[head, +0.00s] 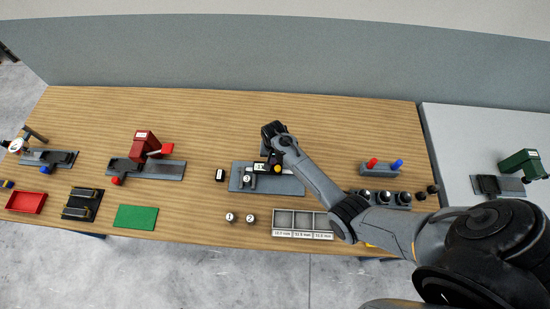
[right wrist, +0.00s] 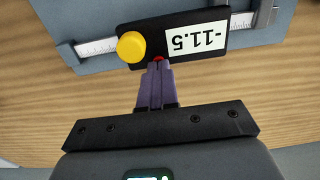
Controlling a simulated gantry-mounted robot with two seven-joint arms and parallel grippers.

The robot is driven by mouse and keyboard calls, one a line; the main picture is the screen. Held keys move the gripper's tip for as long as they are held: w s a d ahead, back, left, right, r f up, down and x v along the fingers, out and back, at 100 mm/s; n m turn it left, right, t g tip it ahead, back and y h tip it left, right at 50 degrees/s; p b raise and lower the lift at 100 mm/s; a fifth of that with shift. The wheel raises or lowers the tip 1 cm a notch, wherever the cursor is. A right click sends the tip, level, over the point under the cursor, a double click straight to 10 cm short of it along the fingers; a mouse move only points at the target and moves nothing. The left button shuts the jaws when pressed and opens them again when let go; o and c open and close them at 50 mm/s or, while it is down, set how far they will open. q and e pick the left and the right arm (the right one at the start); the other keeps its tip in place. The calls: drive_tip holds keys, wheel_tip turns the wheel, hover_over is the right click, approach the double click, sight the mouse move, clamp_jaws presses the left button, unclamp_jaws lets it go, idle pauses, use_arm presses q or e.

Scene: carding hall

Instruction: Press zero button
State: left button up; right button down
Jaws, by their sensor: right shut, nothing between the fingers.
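A digital caliper with a black display unit (right wrist: 180,42) lies on a blue-grey plate (head: 290,186) in the middle of the bench. In the right wrist view its screen (right wrist: 200,40) appears upside down and seems to read -11.5. A round yellow knob (right wrist: 131,46) and a small red button (right wrist: 158,58) sit on the unit's edge. No zero label is legible. My right gripper (right wrist: 157,66) is shut and empty, its purple fingertips at the red button and partly covering it; I cannot tell whether they touch. My right gripper (head: 275,160) hides part of the caliper in the head view.
A piece marked 3 (head: 247,178) is at the caliper's left end. Pieces 1 (head: 230,217) and 2 (head: 250,218) stand in front, beside a labelled three-compartment tray (head: 302,235). A red gauge (head: 145,143) stands left; a red-and-blue-knobbed block (head: 380,169) is right.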

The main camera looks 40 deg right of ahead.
drive_tip(key=shift+s+d+f, duration=0.3)
drive_tip(key=shift+s+f, duration=0.35)
drive_tip(key=shift+f, duration=0.2)
drive_tip(key=shift+w+r+p, duration=0.1)
drive_tip(key=shift+r+p, duration=0.65)
drive_tip(key=shift+r, duration=0.05)
drive_tip(key=r+p, duration=0.2)
drive_tip(key=w+r+p, duration=0.1)
drive_tip(key=r+p, duration=0.1)
drive_tip(key=r, duration=0.1)
drive_tip(key=shift+a, duration=0.15)
wheel_tip(320, 180, up, 9)
drive_tip(key=shift+b, duration=0.4)
